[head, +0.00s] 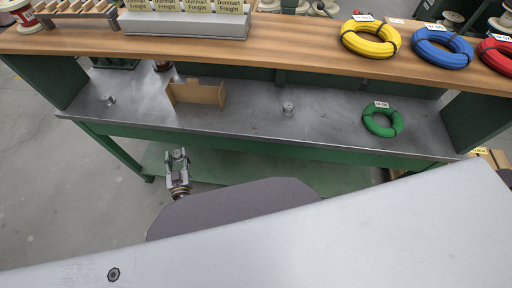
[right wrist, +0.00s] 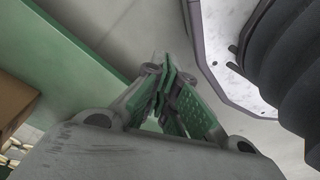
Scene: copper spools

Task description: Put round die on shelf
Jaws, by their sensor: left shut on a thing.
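My left gripper (head: 178,158) is upright in front of the steel bench's front edge, at the left. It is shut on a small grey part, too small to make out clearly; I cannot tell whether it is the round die. One small round metal piece (head: 288,109) stands on the steel bench top (head: 250,118) near its middle. Another small metal piece (head: 109,99) stands at its left end. The wooden shelf (head: 290,45) runs above the back of the bench. My right gripper (right wrist: 160,75) shows in the right wrist view, its green-padded fingers together and nothing visible between them.
A cardboard divider (head: 197,94) and a green coil (head: 382,120) are on the bench. Yellow (head: 370,39), blue (head: 443,47) and red coils (head: 496,53) lie on the shelf, with a grey box holder (head: 185,25) at the left. The shelf's middle is clear.

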